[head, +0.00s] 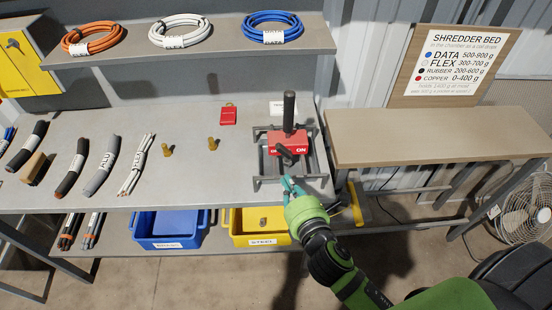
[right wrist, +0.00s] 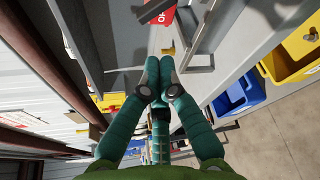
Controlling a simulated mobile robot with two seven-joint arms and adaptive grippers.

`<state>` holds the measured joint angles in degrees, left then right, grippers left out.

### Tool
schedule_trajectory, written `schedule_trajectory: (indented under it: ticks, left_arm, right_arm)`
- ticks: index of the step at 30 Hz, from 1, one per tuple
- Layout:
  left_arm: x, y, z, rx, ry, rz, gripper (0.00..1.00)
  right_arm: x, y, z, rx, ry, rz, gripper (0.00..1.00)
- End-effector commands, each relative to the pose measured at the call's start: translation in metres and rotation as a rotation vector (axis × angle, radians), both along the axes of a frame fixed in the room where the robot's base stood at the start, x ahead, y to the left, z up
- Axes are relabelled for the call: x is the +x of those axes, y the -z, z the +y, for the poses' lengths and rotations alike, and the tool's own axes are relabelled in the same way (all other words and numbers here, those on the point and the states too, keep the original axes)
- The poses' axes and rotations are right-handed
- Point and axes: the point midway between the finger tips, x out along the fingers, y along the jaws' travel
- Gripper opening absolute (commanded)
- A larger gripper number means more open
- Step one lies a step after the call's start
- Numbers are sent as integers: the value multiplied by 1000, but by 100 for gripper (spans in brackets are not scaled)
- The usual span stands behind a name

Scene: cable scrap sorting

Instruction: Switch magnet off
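The magnet is a red block (head: 288,143) with a tall black upright handle (head: 289,112), held in a grey metal frame on the bench. A short dark lever (head: 286,156) sits on its front face, and white "ON" lettering shows right of it. I cannot tell the lever's exact setting. Part of the red block (right wrist: 157,12) shows at the top of the right wrist view. My right gripper (head: 289,184) is at the frame's front edge, just below the block and apart from the lever. Its fingers (right wrist: 159,65) are together with nothing seen between them. My left gripper is not in view.
A blue bin (head: 170,243) and a yellow bin (head: 234,229) labelled steel stand below the bench (head: 190,190). A red tag (head: 228,115) lies behind. A wooden-topped table (head: 430,140) at right is clear.

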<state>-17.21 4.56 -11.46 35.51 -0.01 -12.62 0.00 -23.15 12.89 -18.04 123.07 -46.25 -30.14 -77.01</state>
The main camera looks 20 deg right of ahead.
Motion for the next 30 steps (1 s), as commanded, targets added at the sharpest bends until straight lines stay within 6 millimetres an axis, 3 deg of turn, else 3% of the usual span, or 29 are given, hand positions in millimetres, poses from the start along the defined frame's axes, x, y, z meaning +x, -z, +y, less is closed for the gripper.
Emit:
schedule_trajectory:
  ticks: [8, 21, 30]
  left_arm:
    - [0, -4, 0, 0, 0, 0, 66]
    - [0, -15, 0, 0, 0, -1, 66]
    - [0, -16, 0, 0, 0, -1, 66]
  right_arm:
    - [15, 2, 0, 1, 1, -1, 0]
    - [86, 18, -2, 2, 1, 1, 0]
    - [98, 22, -2, 3, 0, 2, 0]
